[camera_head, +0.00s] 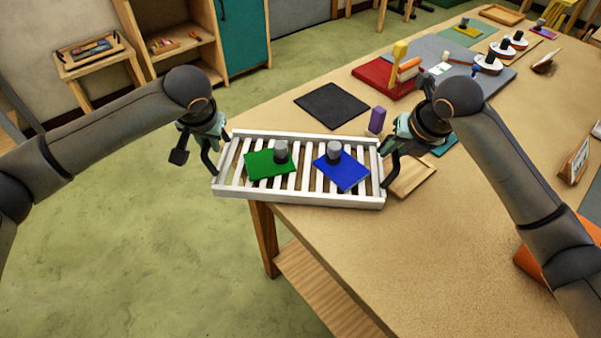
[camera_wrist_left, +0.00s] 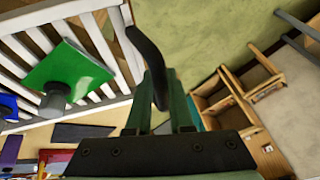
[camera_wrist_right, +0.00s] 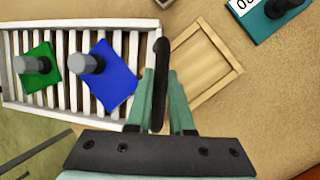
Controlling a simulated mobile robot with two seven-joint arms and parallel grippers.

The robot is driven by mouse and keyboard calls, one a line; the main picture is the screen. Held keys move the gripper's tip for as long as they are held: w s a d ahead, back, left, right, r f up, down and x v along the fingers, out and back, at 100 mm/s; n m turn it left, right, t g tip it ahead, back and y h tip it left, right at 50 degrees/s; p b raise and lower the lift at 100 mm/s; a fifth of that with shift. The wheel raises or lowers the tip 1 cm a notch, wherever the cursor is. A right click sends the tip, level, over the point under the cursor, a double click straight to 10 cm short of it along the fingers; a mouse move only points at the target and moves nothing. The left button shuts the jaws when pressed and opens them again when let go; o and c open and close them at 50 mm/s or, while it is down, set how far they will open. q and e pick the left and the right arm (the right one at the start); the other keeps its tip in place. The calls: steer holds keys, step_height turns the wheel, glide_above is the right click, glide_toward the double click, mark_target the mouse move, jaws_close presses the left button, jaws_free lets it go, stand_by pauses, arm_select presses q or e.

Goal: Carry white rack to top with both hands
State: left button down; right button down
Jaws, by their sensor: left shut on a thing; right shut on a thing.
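The white slatted rack (camera_head: 300,198) is held between my two grippers at the table's left corner, its left part out past the table edge. A green pane (camera_head: 264,166) and a blue pane (camera_head: 345,173) lie on its slats, each with a grey knob. My left gripper (camera_head: 215,165) is shut on the rack's left end, which also shows in the left wrist view (camera_wrist_left: 122,98). My right gripper (camera_head: 387,168) is shut on the rack's right end, also seen in the right wrist view (camera_wrist_right: 160,75). I cannot tell how high the rack is above the table.
A wooden tray (camera_head: 412,180) lies right by the rack's right end. A black mat (camera_head: 331,105) and a purple block (camera_head: 376,120) are behind the rack. A red pad (camera_head: 385,78) is further back. The table's front middle (camera_head: 440,240) is clear.

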arm_select(q)
steer(key=c, duration=0.8)
jaws_free()
arm_select(e)
steer(key=c, duration=0.8)
jaws_free()
steer(key=shift+s, duration=0.1)
arm_select(q)
steer(key=v, duration=1.2)
arm_select(e)
steer(key=v, duration=1.2)
arm_select(q)
steer(key=shift+s, duration=0.1)
